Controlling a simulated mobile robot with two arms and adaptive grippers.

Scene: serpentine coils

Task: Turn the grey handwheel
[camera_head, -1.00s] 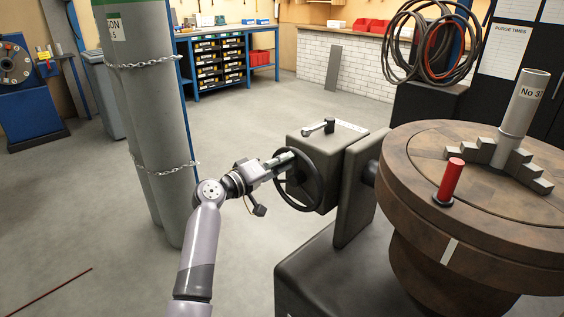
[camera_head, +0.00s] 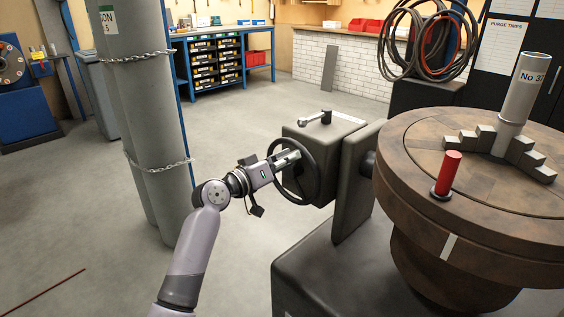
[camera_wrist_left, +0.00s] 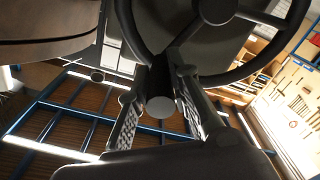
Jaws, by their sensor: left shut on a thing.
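The dark grey handwheel (camera_head: 315,180) stands upright on the left face of a grey box-shaped housing (camera_head: 330,150). My left gripper (camera_head: 293,157) reaches in from the left to the upper part of the wheel. In the left wrist view the handwheel's rim and spokes (camera_wrist_left: 245,72) fill the top. There my left gripper (camera_wrist_left: 160,82) has its two fingers on either side of a grey round handle (camera_wrist_left: 161,108), whose end faces the camera. The gripper is shut on this handle. Its far end is hidden. My right gripper is not in view.
A large brown round table (camera_head: 405,165) with a red-gripped pin (camera_head: 447,172) and a grey post (camera_head: 523,90) stands close on the right. A small lever (camera_head: 318,118) tops the housing. Chained grey cylinders (camera_head: 150,120) stand left. Floor between is clear.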

